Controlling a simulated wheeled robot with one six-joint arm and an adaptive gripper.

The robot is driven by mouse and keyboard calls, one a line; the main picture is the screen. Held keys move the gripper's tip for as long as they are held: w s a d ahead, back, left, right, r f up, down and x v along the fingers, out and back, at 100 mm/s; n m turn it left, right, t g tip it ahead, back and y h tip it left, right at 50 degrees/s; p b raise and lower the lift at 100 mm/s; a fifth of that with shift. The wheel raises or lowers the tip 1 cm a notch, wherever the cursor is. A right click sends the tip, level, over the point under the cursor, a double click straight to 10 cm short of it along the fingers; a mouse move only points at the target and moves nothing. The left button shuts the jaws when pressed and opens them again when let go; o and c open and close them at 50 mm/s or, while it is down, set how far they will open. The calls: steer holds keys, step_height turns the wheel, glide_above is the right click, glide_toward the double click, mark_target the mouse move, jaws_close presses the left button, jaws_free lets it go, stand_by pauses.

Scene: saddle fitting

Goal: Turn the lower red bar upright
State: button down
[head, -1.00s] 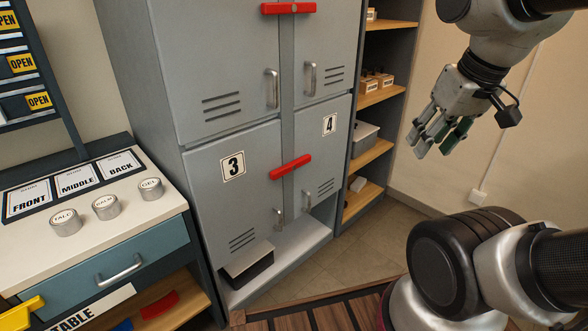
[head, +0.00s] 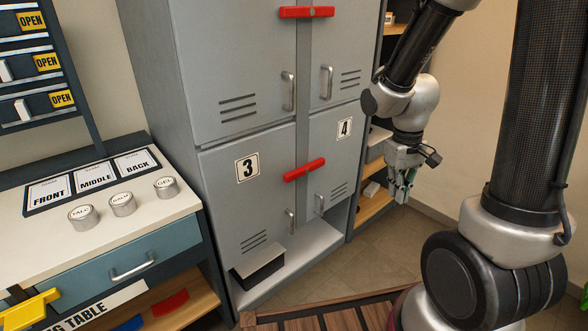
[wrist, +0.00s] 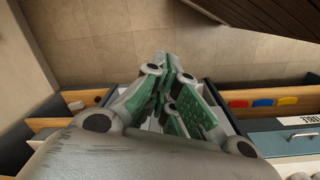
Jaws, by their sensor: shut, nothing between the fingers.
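The lower red bar (head: 304,169) is fixed across the seam between lockers 3 and 4 in the head view. It lies near horizontal, its right end a little higher in the picture. The upper red bar (head: 306,12) lies across the seam above. My gripper (head: 403,198) is to the right of the lockers, in front of the open shelves, apart from both bars. Its fingers point down and are shut on nothing; they also show in the wrist view (wrist: 170,75). Neither red bar can be made out in the wrist view.
Locker door 3 (head: 238,205) and locker door 4 (head: 336,160) are shut. A dark box (head: 258,271) sits in the open space under them. A worktable (head: 100,222) with several tins stands left. The floor (head: 385,250) before the shelves looks clear.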

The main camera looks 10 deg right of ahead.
steer(key=w+a+f+n+t+y, duration=0.1)
steer(key=w+a+f+n+t, duration=0.15)
steer(key=w+f, duration=0.65)
steer(key=w+a+f+n+t+y, duration=0.1)
steer(key=w+a+f+t+y, duration=0.2)
steer(key=w+f, duration=0.55)
steer(key=w+a+r+t+y, duration=0.4)
steer(key=w+a+r+t, duration=0.4)
steer(key=w+a+r, duration=0.1)
steer(key=shift+w+a+r+n, duration=0.15)
steer(key=shift+w+r+n, duration=0.25)
steer(key=shift+r, duration=0.3)
